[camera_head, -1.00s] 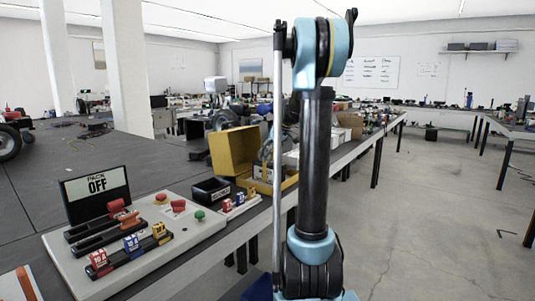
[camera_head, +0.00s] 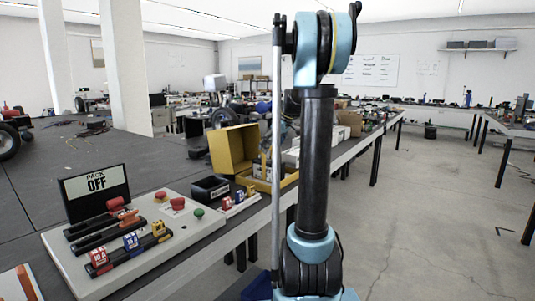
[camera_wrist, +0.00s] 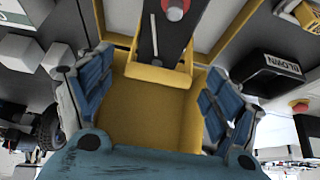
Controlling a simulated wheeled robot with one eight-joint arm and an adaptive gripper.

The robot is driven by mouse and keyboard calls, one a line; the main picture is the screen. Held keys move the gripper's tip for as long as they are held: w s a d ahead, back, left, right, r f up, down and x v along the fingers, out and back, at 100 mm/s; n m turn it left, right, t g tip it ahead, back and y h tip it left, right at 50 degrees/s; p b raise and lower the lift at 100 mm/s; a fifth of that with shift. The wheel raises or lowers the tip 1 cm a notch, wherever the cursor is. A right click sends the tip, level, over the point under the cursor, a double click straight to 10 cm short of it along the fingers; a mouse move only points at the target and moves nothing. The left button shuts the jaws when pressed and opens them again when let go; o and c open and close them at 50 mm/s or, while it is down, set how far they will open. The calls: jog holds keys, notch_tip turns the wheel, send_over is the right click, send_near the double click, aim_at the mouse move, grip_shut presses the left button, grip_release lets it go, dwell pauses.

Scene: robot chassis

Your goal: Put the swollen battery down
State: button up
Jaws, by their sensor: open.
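My gripper (camera_wrist: 158,75) is open in the wrist view, its two blue ribbed fingers wide apart with nothing between them. Beyond the fingers is a yellow case (camera_wrist: 150,120), which also stands open on the bench in the head view (camera_head: 232,150). A dark object with a pale stripe and a red round part (camera_wrist: 172,10) shows at the top of the wrist view, by the case. I cannot tell whether it is the swollen battery; no battery can be clearly made out. In the head view my gripper is hidden behind my arm.
A black labelled bin (camera_head: 210,189) stands beside the case and shows at the right of the wrist view (camera_wrist: 270,75). A pale panel (camera_head: 150,255) with a "PACK OFF" display (camera_head: 96,190), fuses and buttons is nearer. The floor on the right (camera_head: 430,220) is clear.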

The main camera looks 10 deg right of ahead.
jog(key=v, duration=0.8)
jog(key=shift+r, duration=0.35)
jog(key=s+a+f+m+h, duration=0.1)
jog(key=s+f+m, duration=0.2)
jog(key=s+f, duration=0.6)
jog(key=s+a+f+m+g+h, duration=0.1)
jog(key=s+f+m, duration=0.2)
jog(key=s+f, duration=0.6)
jog(key=s+a+f+m+g+h, duration=0.1)
jog(key=s+f, duration=0.8)
jog(key=s, duration=1.4)
jog(key=shift+a+m+h, duration=0.55)
jog(key=shift+m+h, duration=0.05)
jog(key=shift+m, duration=0.3)
